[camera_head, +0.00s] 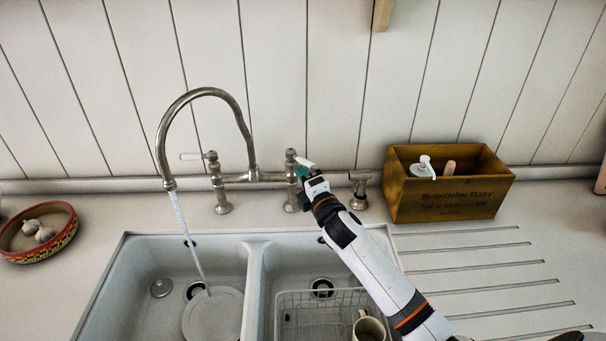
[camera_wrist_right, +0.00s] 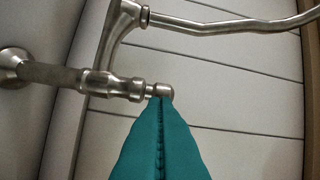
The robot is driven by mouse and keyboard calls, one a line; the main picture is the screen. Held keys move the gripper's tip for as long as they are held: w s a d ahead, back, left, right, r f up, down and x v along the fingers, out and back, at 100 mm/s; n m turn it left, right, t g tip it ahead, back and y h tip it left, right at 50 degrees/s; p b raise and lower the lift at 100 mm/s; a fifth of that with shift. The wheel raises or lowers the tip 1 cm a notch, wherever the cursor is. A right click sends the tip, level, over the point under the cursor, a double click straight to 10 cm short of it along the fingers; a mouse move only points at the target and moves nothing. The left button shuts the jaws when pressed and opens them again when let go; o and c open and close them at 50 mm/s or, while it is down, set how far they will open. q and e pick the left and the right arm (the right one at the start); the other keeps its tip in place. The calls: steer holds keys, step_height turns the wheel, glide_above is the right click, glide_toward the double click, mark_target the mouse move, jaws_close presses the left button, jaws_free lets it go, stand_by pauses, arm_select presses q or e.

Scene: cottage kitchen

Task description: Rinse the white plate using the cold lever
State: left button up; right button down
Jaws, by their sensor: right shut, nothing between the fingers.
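The white plate (camera_head: 212,316) leans in the left basin of the sink. A stream of water (camera_head: 187,235) runs from the tap spout (camera_head: 169,184) down onto the plate's upper part. The tap has a left lever (camera_head: 191,156) and a right lever (camera_head: 305,162); no marking shows which is cold. My right gripper (camera_head: 301,173) is at the right lever. In the right wrist view, its teal fingertips (camera_wrist_right: 162,104) are shut and empty, right by the metal end of a tap valve (camera_wrist_right: 162,90); I cannot tell whether they touch. My left gripper is not in view.
The right basin holds a wire rack (camera_head: 295,300) with a mug (camera_head: 369,327). A wooden box (camera_head: 445,195) with a pump bottle stands at the right of the tap. A bowl of garlic (camera_head: 62,241) sits at the left.

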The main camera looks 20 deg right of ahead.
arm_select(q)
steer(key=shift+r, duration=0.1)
arm_select(e)
steer(key=shift+d, duration=0.1)
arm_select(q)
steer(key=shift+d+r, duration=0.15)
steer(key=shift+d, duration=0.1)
arm_select(e)
steer(key=shift+d+n+y, duration=0.3)
steer(key=shift+y, duration=0.3)
